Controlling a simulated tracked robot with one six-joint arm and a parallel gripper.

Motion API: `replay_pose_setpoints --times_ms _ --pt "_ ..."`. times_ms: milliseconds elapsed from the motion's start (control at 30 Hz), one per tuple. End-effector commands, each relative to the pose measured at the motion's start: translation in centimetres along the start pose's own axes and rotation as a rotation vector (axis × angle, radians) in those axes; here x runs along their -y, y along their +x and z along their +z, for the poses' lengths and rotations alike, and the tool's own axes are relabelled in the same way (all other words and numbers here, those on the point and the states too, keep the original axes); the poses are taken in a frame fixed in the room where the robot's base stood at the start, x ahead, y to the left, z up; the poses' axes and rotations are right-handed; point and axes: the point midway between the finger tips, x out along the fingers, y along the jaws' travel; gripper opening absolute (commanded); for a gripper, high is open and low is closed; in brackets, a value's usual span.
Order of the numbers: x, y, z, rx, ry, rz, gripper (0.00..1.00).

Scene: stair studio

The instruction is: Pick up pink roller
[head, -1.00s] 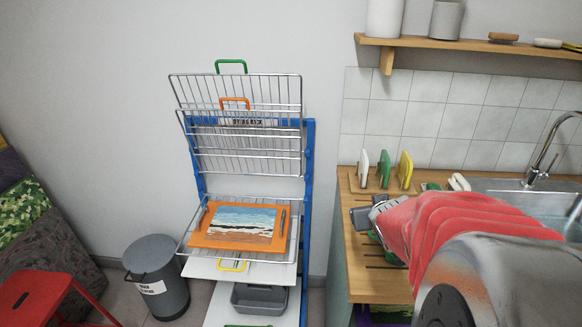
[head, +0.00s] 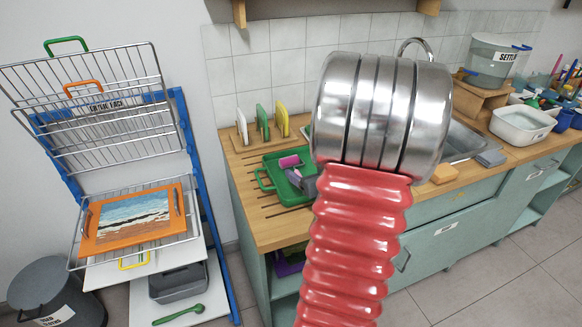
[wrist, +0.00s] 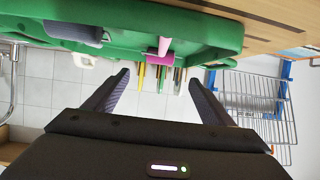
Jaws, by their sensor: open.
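A pink roller (head: 290,161) lies in a green tray (head: 264,181) on the wooden counter, left of my arm in the head view. In the wrist view, which looks upside down, the pink roller (wrist: 164,46) shows at the edge of the green tray (wrist: 215,35). My gripper (wrist: 160,78) is open and empty, its two dark fingers apart, with the roller seen just above the gap between them. A grey-purple piece (wrist: 72,32) also lies in the tray. In the head view my arm hides most of my gripper and the tray's right part.
White, green and yellow boards (head: 264,122) stand in a rack behind the tray. A wire drying rack (head: 100,130) is on the left. The sink (head: 466,140) and a white basin (head: 522,124) are to the right. Bare counter (head: 285,228) lies in front of the tray.

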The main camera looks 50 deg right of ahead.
Motion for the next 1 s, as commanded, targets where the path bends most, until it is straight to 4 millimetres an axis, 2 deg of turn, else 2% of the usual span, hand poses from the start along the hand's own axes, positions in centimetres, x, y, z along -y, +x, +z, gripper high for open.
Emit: replay_pose_setpoints --times_ms 267,800,1000 --pt "0.1 0.8 0.0 0.002 0.000 -0.001 0.77" --pt "0.1 7.5 0.1 0.002 -0.001 -0.002 0.77" --pt "0.1 8.7 0.1 0.002 -0.001 0.000 0.77"
